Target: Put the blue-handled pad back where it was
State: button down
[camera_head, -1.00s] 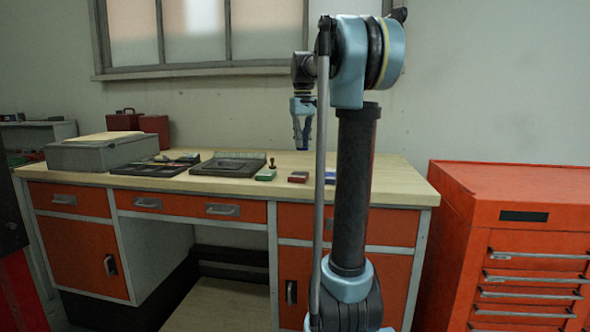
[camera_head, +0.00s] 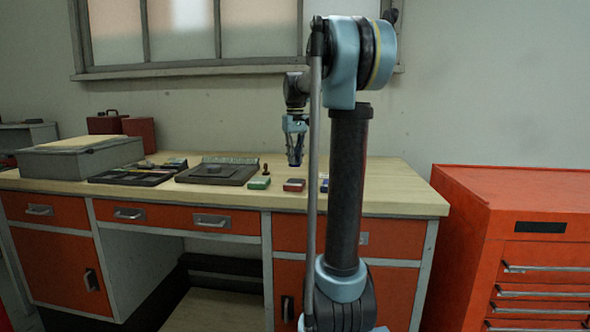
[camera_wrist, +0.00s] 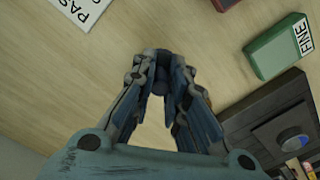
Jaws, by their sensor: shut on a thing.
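My gripper (camera_head: 294,150) hangs above the back of the workbench, fingers pointing down. It also shows in the wrist view (camera_wrist: 172,88), its fingers closed around a small dark-blue piece (camera_wrist: 160,85), which looks like the handle of the blue-handled pad. The rest of the pad is hidden behind the fingers. What is held appears clear of the bench top. A green block (camera_head: 260,183) marked "FINE" in the wrist view (camera_wrist: 278,47), a red block (camera_head: 294,185) and a blue block (camera_head: 324,186), partly behind my arm, lie on the bench.
Dark trays (camera_head: 215,172) lie left of the blocks, and a grey box (camera_head: 80,160) stands farther left. A small upright brown-handled piece (camera_head: 266,168) stands by the green block. A "PASS" card (camera_wrist: 84,10) lies on the wood. The bench's right end (camera_head: 400,185) is clear.

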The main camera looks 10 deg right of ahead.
aim_at(295, 166)
jog(key=shift+f, duration=2)
jog(key=shift+s, duration=0.1)
jog(key=c, duration=1.6)
grip_release()
jog(key=shift+f, duration=0.1)
notch_tip(295, 166, up, 12)
jog(key=shift+r, duration=0.15)
